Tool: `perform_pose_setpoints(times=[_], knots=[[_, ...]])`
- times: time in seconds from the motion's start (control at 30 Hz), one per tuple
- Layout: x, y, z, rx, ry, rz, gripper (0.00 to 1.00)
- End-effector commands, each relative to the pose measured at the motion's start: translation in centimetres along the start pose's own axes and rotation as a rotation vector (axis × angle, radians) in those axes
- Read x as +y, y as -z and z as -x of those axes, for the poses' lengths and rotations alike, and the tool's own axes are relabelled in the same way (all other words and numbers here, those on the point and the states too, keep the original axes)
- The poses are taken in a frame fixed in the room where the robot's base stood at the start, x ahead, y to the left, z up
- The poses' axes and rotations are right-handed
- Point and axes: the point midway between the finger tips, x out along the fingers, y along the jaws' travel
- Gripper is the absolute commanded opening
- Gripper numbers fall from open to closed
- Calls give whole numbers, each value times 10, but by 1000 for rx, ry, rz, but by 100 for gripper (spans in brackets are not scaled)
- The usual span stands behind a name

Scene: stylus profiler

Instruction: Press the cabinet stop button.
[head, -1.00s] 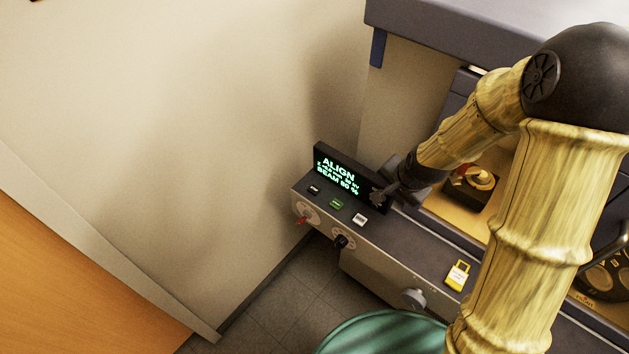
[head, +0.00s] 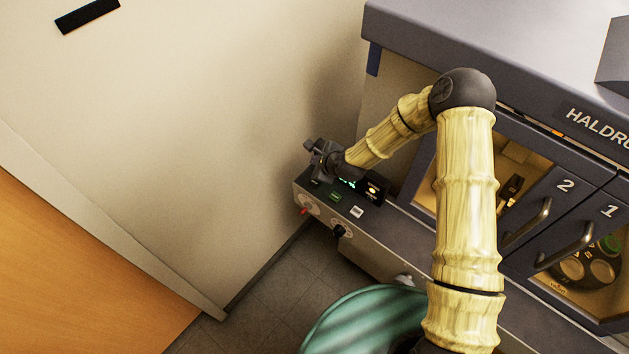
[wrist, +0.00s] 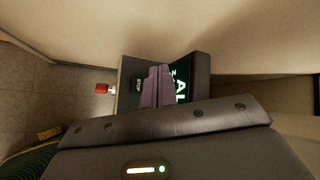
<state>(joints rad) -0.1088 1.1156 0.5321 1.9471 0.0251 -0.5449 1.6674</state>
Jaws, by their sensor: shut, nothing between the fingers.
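The stop button is a small black key labelled STOP on the console top, seen in the wrist view (wrist: 138,86) just left of the fingers. In the head view it is mostly hidden by my gripper (head: 314,152). My gripper is over the left end of the console, in front of the display panel. In the wrist view the two fingers of my gripper (wrist: 155,86) are together with nothing between them. They appear beside the button; I cannot tell their height above it. The dark display (wrist: 181,84) with green text stands right of the fingers.
A green key (head: 335,197) and a white key (head: 357,211) sit on the console top (head: 385,225). A red switch (head: 304,211) and a black knob (head: 339,231) are on its front. Cabinet doors with handles (head: 528,222) are at right. The wall (head: 200,130) is close at left.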

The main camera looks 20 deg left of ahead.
Motion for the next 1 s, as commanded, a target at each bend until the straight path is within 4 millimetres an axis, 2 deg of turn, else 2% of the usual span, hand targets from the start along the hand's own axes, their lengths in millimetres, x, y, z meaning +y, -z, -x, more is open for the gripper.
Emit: perform_pose_setpoints(times=[0.27, 0.8, 1.0], knots=[[6, 6, -7, 2, -2, 2, 0], [38, 39, -52, 1, -1, 3, 0], [44, 46, -61, 1, -1, 3, 0]])
